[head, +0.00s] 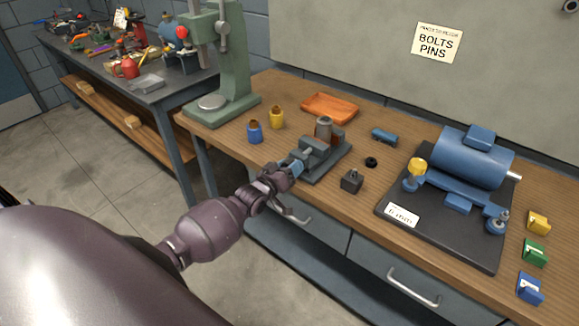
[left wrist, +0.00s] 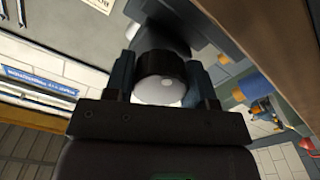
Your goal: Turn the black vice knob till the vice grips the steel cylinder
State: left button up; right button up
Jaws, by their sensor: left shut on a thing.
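The grey vice (head: 325,163) sits near the front edge of the wooden bench. The steel cylinder (head: 323,127) stands upright at the vice's jaws; whether the jaws touch it, I cannot tell. My left gripper (head: 292,168) reaches the vice's front end from the lower left. In the left wrist view the black vice knob (left wrist: 160,76), with a pale round face, sits between the two fingers of my left gripper (left wrist: 168,80), which is shut on it. In the head view the gripper hides the knob. My right gripper is in neither view.
Blue (head: 255,132) and yellow (head: 277,117) cups and an orange tray (head: 330,107) stand behind the vice. A green press (head: 225,60) is at the left. A dark block (head: 352,181), black ring (head: 371,162) and blue motor on a black board (head: 440,222) lie to the right.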

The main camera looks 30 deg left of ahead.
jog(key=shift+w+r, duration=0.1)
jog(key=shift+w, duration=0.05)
pick_arm(q)
jog(key=o, duration=0.9)
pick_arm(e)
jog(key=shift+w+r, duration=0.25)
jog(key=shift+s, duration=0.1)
pick_arm(q)
jog(key=shift+s, duration=0.25)
jog(key=shift+s+a, duration=0.15)
jog(key=shift+s, duration=1.55)
jog(key=shift+s+a, duration=0.15)
jog(key=shift+s, duration=1.6)
jog(key=shift+s+a, duration=0.15)
jog(key=shift+s, duration=1.55)
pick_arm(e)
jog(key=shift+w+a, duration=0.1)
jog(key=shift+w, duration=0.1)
